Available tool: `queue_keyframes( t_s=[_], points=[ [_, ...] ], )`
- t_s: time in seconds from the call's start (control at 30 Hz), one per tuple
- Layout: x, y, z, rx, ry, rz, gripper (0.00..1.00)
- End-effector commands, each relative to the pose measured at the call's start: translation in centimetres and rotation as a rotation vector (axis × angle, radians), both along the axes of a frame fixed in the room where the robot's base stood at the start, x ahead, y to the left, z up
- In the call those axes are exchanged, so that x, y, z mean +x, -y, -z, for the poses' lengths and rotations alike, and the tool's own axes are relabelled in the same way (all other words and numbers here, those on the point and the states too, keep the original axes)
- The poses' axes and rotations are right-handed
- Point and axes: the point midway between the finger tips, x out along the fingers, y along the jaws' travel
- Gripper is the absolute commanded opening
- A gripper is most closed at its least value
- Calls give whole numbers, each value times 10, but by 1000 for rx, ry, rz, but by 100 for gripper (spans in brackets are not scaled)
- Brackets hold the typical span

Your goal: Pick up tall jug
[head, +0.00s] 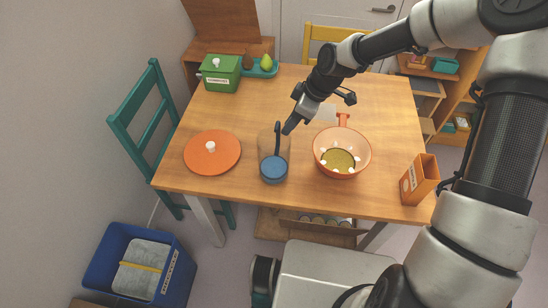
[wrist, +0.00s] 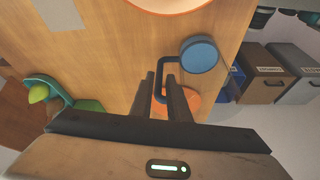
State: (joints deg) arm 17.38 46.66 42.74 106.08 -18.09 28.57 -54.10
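The tall jug (head: 265,146) stands upright on the table, with a see-through body, a round blue part low down and a dark upright handle. In the wrist view its blue disc (wrist: 201,54) and angled dark handle show ahead of my fingers. My gripper (head: 289,129) is at the handle's upper end, coming from the back right. In the wrist view my gripper (wrist: 161,78) has its two fingers apart, with the handle running between them. I see a gap around the handle; whether either finger touches it is unclear.
An orange pan (head: 318,147) with yellow contents is right of the jug. An orange round lid (head: 198,146) lies left. A green box (head: 220,80) and a green tray (head: 270,73) are at the back. An orange carton (head: 419,181) stands at the right edge.

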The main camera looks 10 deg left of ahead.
Motion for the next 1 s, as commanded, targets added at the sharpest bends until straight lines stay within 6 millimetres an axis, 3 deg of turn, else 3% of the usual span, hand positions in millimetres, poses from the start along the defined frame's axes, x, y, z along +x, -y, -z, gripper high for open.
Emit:
queue_keyframes(
  t_s=[0.17,0.5,0.77,0.9,1.0],
  points=[
    [0,-5,10,-1,-1,1,15],
    [3,-27,49,-1,-1,1,15],
    [4,-28,52,-1,-1,1,15],
    [4,-28,52,-1,-1,1,0],
    [4,-28,52,-1,-1,1,0]
  ],
)
